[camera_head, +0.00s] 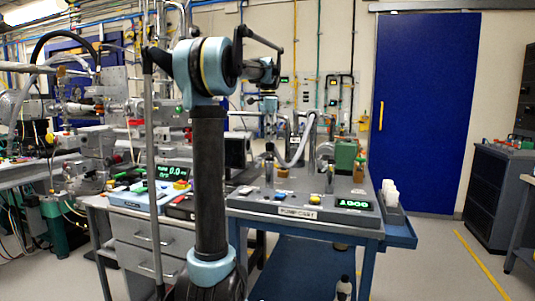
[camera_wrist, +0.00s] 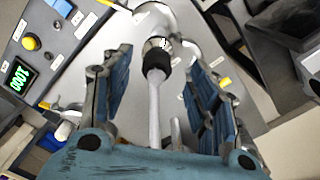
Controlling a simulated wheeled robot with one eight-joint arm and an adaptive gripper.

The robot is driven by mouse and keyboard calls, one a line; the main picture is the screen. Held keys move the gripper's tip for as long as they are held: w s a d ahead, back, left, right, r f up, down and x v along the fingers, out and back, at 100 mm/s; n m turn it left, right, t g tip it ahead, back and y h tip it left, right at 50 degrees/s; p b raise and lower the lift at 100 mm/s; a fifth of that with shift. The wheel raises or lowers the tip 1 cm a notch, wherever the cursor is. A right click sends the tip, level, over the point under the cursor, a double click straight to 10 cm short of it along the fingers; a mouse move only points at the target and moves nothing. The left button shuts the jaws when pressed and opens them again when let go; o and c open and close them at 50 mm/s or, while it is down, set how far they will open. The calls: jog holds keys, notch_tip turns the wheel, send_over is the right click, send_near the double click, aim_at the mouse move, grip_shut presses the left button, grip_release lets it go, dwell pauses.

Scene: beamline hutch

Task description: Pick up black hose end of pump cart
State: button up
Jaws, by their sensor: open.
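The pump cart (camera_head: 372,232) stands in front of me, with a grey top, a blue frame and a green display reading 1000. A pale grey hose (camera_head: 302,143) arches above its top. In the wrist view, the black hose end (camera_wrist: 156,56) shows as a dark collar on the pale hose, with a light tube running from it toward the camera. My gripper (camera_wrist: 157,70) is open, one finger on each side of the black end, with gaps visible on both sides. In the head view my gripper (camera_head: 269,106) is over the cart, small and partly hard to make out.
A green box (camera_head: 346,156) stands on the cart's right rear, and a side tray (camera_head: 402,232) holds white items. A grey drawer bench (camera_head: 140,235) with instruments adjoins on the left. A blue door (camera_head: 425,110) is behind. Open floor lies at right.

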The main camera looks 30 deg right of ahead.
aim_at(269, 145)
jog(key=shift+s+d+f, duration=0.1)
jog(key=shift+d+f, duration=0.1)
jog(key=shift+f, duration=1.2)
jog(key=shift+s+d+f, duration=0.1)
jog(key=shift+d+f, duration=0.05)
jog(key=shift+f, duration=1.2)
jog(key=shift+c, duration=0.3)
jog(key=c, duration=1.2)
